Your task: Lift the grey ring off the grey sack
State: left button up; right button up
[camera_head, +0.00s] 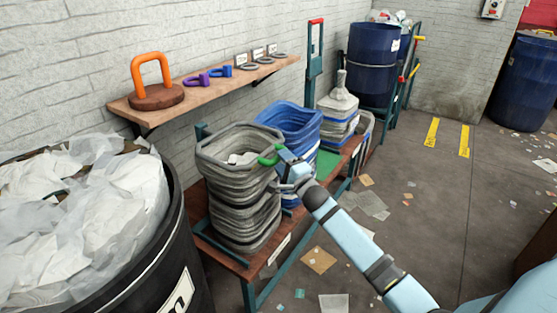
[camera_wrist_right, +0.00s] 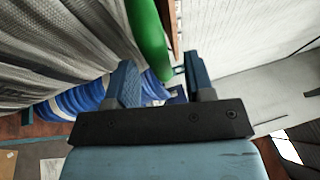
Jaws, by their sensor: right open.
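The grey sack (camera_head: 240,205) is a wrinkled, ribbed stack-like bundle on the low bench. A thick grey ring (camera_head: 238,127) forms its top rim, with pale material inside the opening. A green curved handle (camera_head: 270,156) is at the ring's right side; it also shows in the right wrist view (camera_wrist_right: 150,38). My right gripper (camera_head: 284,163) is beside this handle. In the right wrist view my right gripper (camera_wrist_right: 162,76) is open, with the handle's lower end near the gap between its fingers; I cannot tell whether they touch. My left gripper is not in view.
A blue sack (camera_head: 291,123) stands close behind the grey one. A black bin (camera_head: 152,268) of white bags is at left. A wall shelf (camera_head: 212,90) holds an orange-handled weight (camera_head: 154,83) and small rings. The floor at right is mostly open, with scattered paper.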

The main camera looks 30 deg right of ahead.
jog(key=shift+w+r, duration=0.2)
jog(key=shift+w, duration=1.05)
